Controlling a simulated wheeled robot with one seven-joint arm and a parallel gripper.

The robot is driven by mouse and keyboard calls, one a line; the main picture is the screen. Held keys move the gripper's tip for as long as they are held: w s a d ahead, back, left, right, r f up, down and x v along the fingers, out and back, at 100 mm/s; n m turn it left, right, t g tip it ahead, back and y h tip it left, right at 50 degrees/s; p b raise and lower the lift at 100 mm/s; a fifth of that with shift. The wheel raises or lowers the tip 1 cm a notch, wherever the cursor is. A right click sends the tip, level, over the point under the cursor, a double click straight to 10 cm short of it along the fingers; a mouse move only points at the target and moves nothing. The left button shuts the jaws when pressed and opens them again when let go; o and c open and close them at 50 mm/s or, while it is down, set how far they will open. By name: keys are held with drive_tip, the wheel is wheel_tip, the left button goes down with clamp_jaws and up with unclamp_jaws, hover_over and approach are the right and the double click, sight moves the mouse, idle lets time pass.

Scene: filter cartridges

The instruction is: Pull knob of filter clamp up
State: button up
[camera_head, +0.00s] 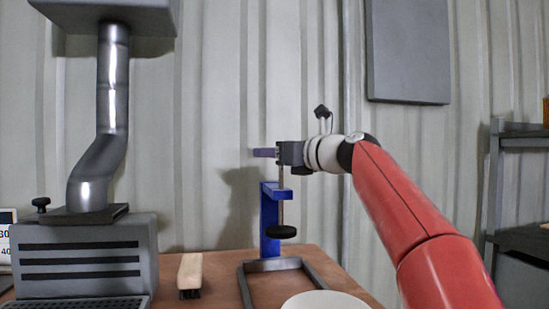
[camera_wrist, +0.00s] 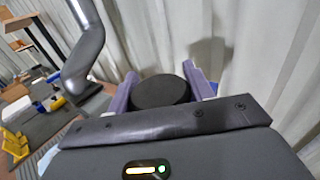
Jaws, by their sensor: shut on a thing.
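The filter clamp has a blue upright frame (camera_head: 269,222) with a grey metal base frame (camera_head: 246,283) on the table. Its thin rod (camera_head: 281,207) runs vertically and carries a dark round pad (camera_head: 282,232) at its lower end, above the base. My gripper (camera_head: 264,153) is at the top of the rod, well above the blue frame. In the wrist view the black round knob (camera_wrist: 160,91) sits between my two purple fingers (camera_wrist: 158,88), which are shut on it. In the head view the knob is hidden by my gripper.
A grey vented box with a bent metal duct (camera_head: 113,80) stands at the left. A white round dish (camera_head: 326,301) is at the front. A dark shelf (camera_head: 520,140) stands at the right, and a corrugated wall is behind.

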drive_tip(key=o, duration=1.4)
drive_tip(key=shift+c, duration=0.2)
drive_tip(key=b+v, duration=0.2)
drive_tip(key=v, duration=0.5)
drive_tip(key=shift+s+d, duration=0.25)
drive_tip(key=shift+d, duration=0.05)
